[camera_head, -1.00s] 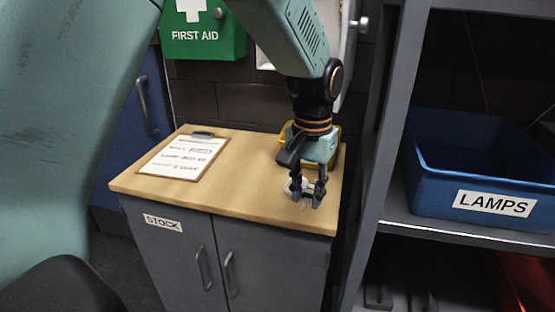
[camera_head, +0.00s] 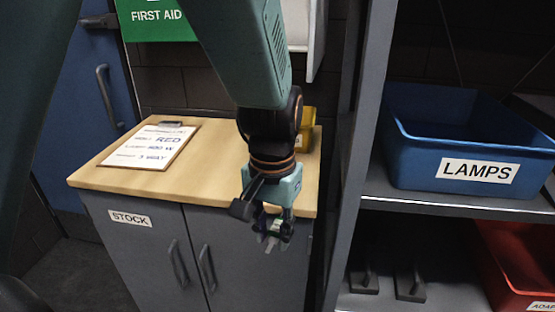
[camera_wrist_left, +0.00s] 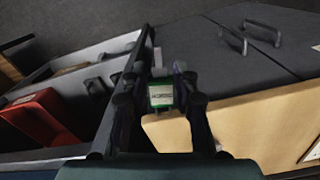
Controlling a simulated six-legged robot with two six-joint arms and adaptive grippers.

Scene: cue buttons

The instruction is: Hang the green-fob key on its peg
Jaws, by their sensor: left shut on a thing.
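My left gripper (camera_head: 276,228) is shut on the green-fob key, and it hangs in front of the front edge of the wooden counter. In the left wrist view the fob (camera_wrist_left: 161,96) is a green block with a white label, held between the two fingers (camera_wrist_left: 163,88). The writing on the label is too small to read. The key's metal part is hard to make out. No peg shows in either view. A white case (camera_head: 302,35) on the wall behind my left arm is partly cut off, and its inside is not visible. My right gripper is not in view.
The STOCK cabinet (camera_head: 150,240) has a wooden top (camera_head: 200,178) with a clipboard (camera_head: 152,146) and a yellow bin (camera_head: 306,128). A grey shelf post (camera_head: 352,150) stands right of it. A blue LAMPS bin (camera_head: 420,160) and a red bin (camera_head: 510,268) sit on the shelves.

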